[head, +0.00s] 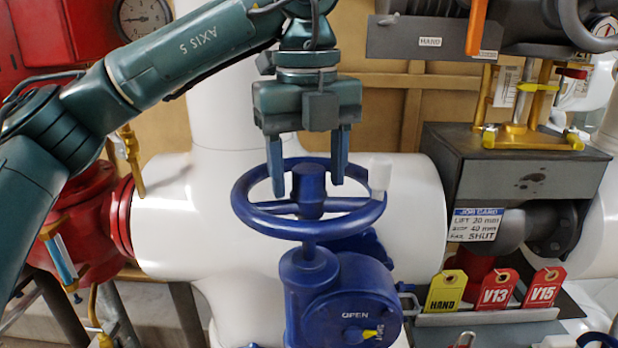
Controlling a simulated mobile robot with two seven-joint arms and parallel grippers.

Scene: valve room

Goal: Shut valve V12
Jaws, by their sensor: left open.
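No V12 label shows. My left gripper (308,188) is open and points down over the wheel. One finger is on each side of the hub, and I cannot tell if they touch it. My right gripper is not in view.
A white pipe body (172,225) stands behind the wheel. A red flanged valve (92,205) is at left. A gauge (143,16) is upper left.

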